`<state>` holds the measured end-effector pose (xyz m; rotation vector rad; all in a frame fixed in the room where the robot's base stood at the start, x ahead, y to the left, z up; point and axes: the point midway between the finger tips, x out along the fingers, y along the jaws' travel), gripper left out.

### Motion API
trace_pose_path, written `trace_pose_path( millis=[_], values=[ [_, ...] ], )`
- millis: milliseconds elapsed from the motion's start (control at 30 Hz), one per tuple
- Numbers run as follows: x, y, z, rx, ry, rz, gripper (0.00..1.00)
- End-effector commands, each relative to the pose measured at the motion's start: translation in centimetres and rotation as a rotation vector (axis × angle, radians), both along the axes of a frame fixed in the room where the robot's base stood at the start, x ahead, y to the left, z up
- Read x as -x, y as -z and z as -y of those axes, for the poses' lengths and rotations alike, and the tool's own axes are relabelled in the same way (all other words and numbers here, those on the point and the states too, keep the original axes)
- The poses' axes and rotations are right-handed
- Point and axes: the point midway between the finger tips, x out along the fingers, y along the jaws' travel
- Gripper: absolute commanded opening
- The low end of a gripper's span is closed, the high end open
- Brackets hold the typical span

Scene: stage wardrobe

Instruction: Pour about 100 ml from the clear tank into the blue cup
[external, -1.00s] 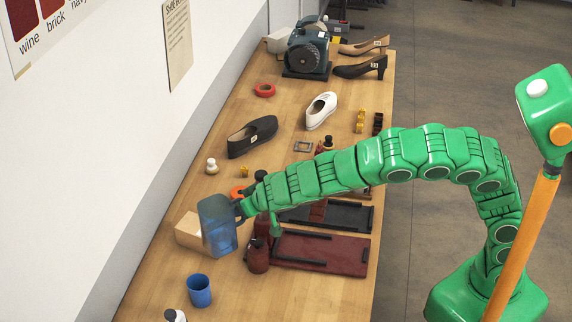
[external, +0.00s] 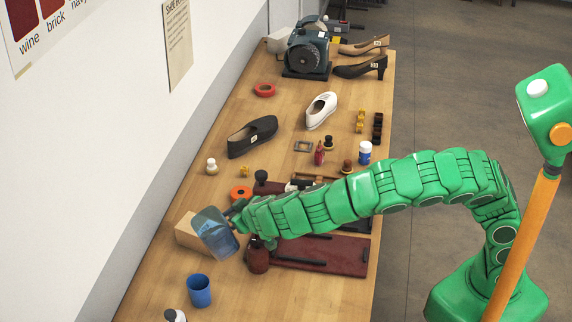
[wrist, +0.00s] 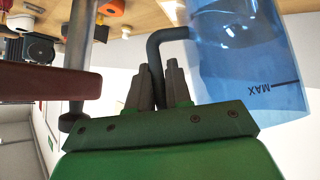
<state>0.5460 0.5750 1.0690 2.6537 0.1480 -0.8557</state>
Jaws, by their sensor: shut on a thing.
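The clear tank (external: 217,238) is a bluish see-through vessel with liquid in it. It is held in the air, tilted, in front of a cardboard box. My gripper (external: 238,212) is shut on its side handle; the wrist view shows the fingers (wrist: 158,88) closed on the dark handle (wrist: 165,38). The tank (wrist: 245,62) there carries a MAX line. The blue cup (external: 199,291) stands upright on the bench, below and left of the tank in the external view. No stream is visible, and the cup's contents cannot be made out.
The cardboard box (external: 187,231) is behind the tank. A white bottle with a dark cap (external: 175,316) is at the front edge of the picture.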

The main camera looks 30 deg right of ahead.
Motion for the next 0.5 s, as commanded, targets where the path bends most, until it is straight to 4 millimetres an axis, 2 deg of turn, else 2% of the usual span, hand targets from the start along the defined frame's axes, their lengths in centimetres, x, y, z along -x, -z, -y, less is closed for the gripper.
trace_pose_path(
  millis=[167,500],
  values=[
    [0.8,0.8,-1.2,0.099,-0.002,0.059,0.00],
    [1.9,0.0,-3.0,0.288,0.009,0.182,0.00]
  ],
)
